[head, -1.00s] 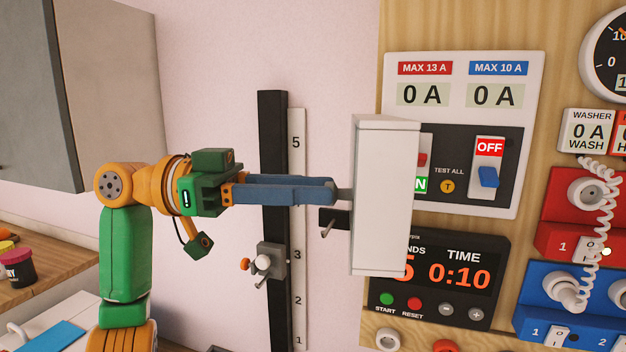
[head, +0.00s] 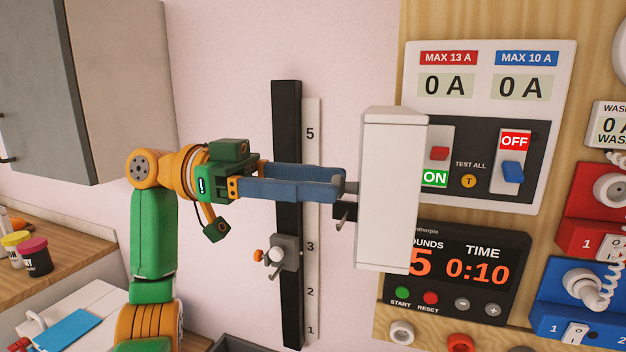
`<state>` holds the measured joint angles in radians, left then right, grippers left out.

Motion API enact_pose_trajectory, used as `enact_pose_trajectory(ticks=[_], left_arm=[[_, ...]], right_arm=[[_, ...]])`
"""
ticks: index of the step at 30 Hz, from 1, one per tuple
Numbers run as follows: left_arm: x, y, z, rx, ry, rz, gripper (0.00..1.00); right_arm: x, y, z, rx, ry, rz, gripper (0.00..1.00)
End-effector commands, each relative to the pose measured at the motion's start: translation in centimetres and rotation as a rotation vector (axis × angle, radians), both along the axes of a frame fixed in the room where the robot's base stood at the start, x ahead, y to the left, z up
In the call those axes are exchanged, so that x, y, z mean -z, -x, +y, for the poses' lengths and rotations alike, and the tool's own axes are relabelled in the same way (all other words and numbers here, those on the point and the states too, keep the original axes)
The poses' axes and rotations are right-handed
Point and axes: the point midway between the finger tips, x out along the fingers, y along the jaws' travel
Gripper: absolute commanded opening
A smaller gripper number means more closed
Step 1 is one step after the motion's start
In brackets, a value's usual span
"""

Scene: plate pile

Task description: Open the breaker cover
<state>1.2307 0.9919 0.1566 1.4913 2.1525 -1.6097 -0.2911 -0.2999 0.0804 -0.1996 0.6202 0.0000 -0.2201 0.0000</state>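The breaker cover (head: 388,190) is a white, box-like cover. It stands out from the board, swung to the left of the breaker panel (head: 412,62). The red-marked switch (head: 439,153) and the blue switch (head: 513,172) show to its right. The cover hides the panel's lower left edge. My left gripper (head: 345,186) is at the cover's left side, its two blue fingers apart with a gap between them. A small grey part, perhaps the cover's handle, shows at the fingertips; I cannot tell whether they touch it. My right gripper is not in view.
A black upright rail (head: 287,130) with a grey slider (head: 285,252) stands behind my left fingers. A timer (head: 470,273) is below the panel. Red and blue sockets (head: 590,290) are at the right. A grey cabinet (head: 110,90) hangs at the upper left.

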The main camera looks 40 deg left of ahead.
Motion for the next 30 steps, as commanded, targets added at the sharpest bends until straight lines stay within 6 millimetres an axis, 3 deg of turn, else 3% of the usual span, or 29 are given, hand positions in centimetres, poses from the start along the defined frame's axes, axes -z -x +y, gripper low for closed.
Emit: enact_pose_trajectory(ticks=[8,19,30], left_arm=[[-0.1,0.1,0.3,-0.002,0.003,-0.001,0.60],[-0.2,2.7,6.1,-0.001,0.003,-0.001,0.60],[0.0,2.9,6.4,0.000,0.001,0.000,0.60]], right_arm=[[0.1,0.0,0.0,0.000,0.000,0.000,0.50],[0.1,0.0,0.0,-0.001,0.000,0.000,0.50],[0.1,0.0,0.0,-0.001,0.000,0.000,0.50]])
